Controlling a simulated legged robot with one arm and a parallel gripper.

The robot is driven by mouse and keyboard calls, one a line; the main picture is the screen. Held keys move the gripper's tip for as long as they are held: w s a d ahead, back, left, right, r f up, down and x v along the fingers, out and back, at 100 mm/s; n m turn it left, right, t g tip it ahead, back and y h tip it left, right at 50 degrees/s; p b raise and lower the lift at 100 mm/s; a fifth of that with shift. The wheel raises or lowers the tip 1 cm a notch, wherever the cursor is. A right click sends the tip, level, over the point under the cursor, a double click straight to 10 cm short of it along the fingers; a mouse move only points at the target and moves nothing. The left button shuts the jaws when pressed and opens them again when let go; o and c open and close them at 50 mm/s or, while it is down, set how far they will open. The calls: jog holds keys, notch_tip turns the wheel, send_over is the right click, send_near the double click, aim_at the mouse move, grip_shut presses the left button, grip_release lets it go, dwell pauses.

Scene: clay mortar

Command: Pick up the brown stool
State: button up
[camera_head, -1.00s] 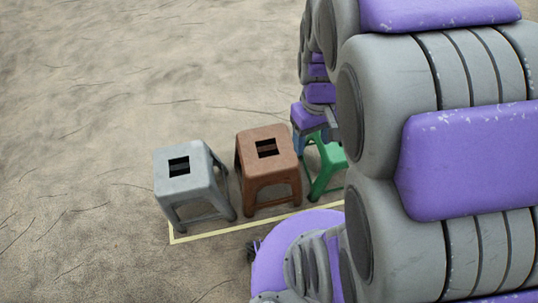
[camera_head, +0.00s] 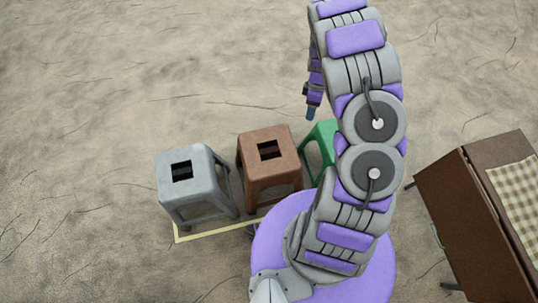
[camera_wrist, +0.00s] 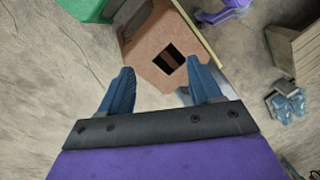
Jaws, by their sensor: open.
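The brown stool (camera_head: 269,158) stands upright on the ground between a grey stool and a green stool in the head view. Its seat has a dark square hole. In the wrist view the brown stool (camera_wrist: 150,55) is just beyond my gripper (camera_wrist: 152,92), with its seat hole near the right finger. My gripper is open, its two blue fingers spread wide with nothing between them. In the head view the gripper end (camera_head: 311,113) hangs above and to the right of the brown stool, small and partly hidden by my arm.
The grey stool (camera_head: 190,184) is close on the left and the green stool (camera_head: 321,146) close on the right, partly behind my arm. A pale yellow line (camera_head: 215,230) runs on the ground. A brown cabinet (camera_head: 465,225) with a checked cloth stands at right. Ground beyond the stools is clear.

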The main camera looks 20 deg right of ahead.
notch_tip(320, 180, down, 12)
jog(key=w+a+n+y+p, duration=0.1)
jog(key=a+n+y, duration=0.1)
jog(key=a+n, duration=0.1)
jog(key=n+t+y+p, duration=0.2)
jog(key=n, duration=0.1)
send_near(268, 153)
jog(key=b+x, duration=0.2)
jog(key=x, duration=0.2)
jog(key=w+b+x, duration=0.1)
jog(key=b+x, duration=0.1)
jog(key=x, duration=0.2)
jog(key=d+b+x, duration=0.1)
jog(key=x, duration=0.3)
jog(key=shift+w+f+b, duration=0.25)
jog(key=shift+f+b, duration=0.15)
jog(key=shift+f, duration=0.15)
jog(key=shift+f, duration=0.25)
jog(key=shift+c, duration=0.4)
grip_shut()
